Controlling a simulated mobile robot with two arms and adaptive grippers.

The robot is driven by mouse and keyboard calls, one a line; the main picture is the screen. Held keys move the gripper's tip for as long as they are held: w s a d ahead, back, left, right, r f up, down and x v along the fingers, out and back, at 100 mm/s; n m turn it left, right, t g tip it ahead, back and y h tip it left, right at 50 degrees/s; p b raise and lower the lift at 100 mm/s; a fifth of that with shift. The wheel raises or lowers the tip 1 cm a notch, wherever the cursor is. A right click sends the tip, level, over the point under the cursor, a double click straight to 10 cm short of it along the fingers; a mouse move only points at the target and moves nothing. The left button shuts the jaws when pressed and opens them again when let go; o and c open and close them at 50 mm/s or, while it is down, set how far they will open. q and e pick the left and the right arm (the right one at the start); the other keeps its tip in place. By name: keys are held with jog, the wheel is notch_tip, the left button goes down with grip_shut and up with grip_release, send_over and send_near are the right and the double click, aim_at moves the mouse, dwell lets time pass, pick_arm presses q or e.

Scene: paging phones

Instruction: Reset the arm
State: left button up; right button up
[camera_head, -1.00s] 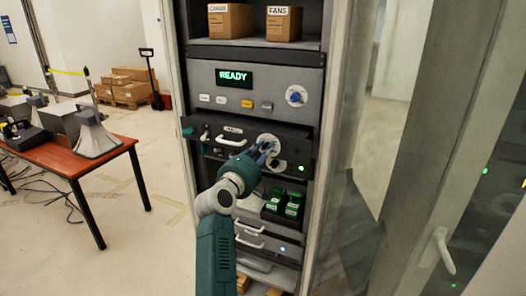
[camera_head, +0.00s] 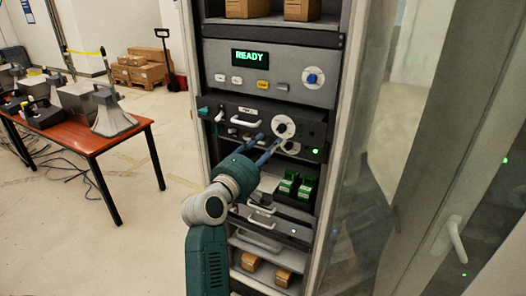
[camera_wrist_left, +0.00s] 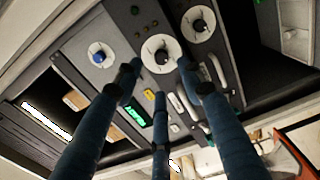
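My left gripper (camera_head: 270,143) reaches in from below in the head view, in front of the rack's dark drawer panel (camera_head: 314,130). Its blue fingers are spread with nothing between them, left of and below a white round dial (camera_head: 284,126). A second round dial (camera_head: 291,147) is partly hidden behind a finger. In the left wrist view three spread fingers (camera_wrist_left: 160,82) point at the panels, where the two dials show (camera_wrist_left: 162,52) (camera_wrist_left: 197,24). Whether a fingertip touches the panel is hard to tell. My right gripper is in neither view.
Above is a grey panel with a green READY display (camera_head: 249,57), several buttons and a blue knob (camera_head: 312,77). Green blocks (camera_head: 289,183) and handled drawers are below. A glass door (camera_head: 400,150) stands open at right. A red-brown table (camera_head: 90,140) with horn speakers is at left.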

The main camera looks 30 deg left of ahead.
pick_arm(q)
jog(key=shift+s+f, duration=0.1)
jog(key=shift+s, duration=1)
